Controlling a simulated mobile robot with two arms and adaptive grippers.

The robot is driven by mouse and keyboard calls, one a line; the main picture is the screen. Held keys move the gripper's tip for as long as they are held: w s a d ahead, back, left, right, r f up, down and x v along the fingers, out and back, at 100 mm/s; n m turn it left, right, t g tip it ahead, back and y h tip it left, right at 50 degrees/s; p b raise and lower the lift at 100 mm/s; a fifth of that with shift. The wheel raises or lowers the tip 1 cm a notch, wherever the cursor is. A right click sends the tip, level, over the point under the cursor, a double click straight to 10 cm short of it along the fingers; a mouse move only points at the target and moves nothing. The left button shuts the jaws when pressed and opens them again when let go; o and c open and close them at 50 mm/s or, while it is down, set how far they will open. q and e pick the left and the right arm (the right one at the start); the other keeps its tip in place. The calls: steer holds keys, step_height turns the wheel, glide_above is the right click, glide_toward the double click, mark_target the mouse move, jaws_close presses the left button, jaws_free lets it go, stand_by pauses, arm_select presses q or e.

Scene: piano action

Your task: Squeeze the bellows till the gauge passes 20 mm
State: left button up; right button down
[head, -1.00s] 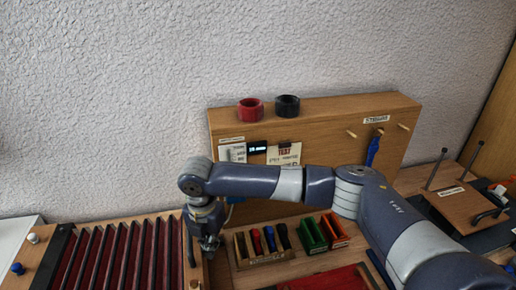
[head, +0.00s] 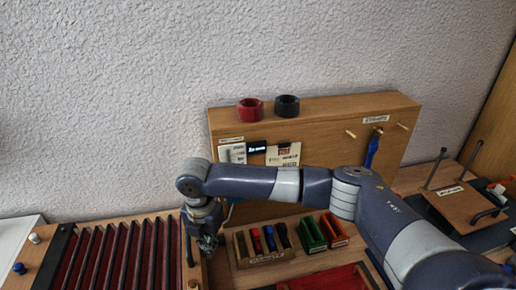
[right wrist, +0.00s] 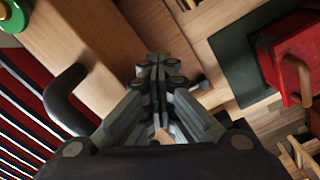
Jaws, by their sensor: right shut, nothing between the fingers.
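The bellows (head: 122,250), red with dark ribs, lies at the lower left of the head view; its ribs also show at the left of the right wrist view (right wrist: 22,125). Its wooden end board (right wrist: 95,50) carries a dark curved handle (right wrist: 62,98). My left gripper is out of view.
A wooden rack (head: 262,257) with coloured pieces stands just right of my gripper, with green and orange trays beside it. Red and black rings (head: 250,110) sit on the cabinet (head: 340,108). A red block (right wrist: 297,60) with a brown handle shows in the wrist view.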

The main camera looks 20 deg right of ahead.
steer(key=shift+a+p, duration=0.5)
steer(key=shift+p, duration=1.45)
stand_by(3.4)
steer(key=shift+d+p, duration=0.3)
steer(key=shift+p, duration=0.05)
steer(key=shift+s+d+p, duration=0.15)
steer(key=shift+d+p, duration=0.3)
steer(key=shift+d, duration=0.3)
steer(key=shift+s+d+p, duration=0.15)
steer(key=shift+d+p, duration=0.25)
steer(key=shift+d, duration=0.35)
step_height(320, 180, up, 8)
steer(key=p, duration=0.2)
steer(key=shift+p, duration=0.3)
stand_by(0.3)
